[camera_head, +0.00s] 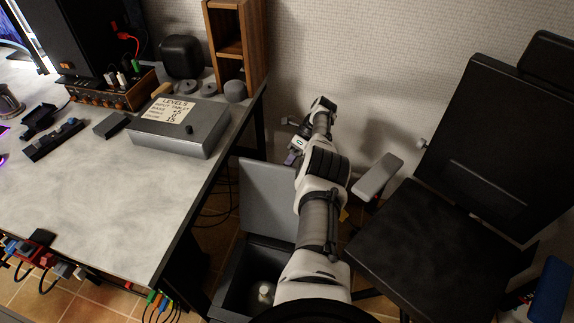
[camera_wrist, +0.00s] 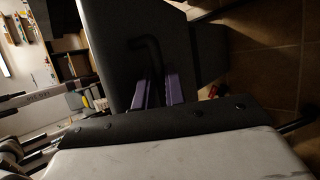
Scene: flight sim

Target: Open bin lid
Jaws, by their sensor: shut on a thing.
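The bin (camera_head: 232,268) stands on the floor beside the desk, with its top open. Its grey lid (camera_head: 268,195) is raised, roughly upright, at the back of the bin. My gripper (camera_head: 293,157) is at the lid's upper right edge, its purple fingers partly hidden by my arm. In the wrist view, the purple fingers of my gripper (camera_wrist: 157,82) are shut on a dark bent handle (camera_wrist: 150,48) against the dark panel of the lid (camera_wrist: 118,62). The fingertips' exact contact is dim.
A pale bottle-like thing (camera_head: 265,292) lies inside the bin. The desk (camera_head: 95,200) is close on the left. A black chair (camera_head: 430,245) with a grey armrest (camera_head: 378,178) stands close on the right. The wall (camera_head: 340,60) is behind.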

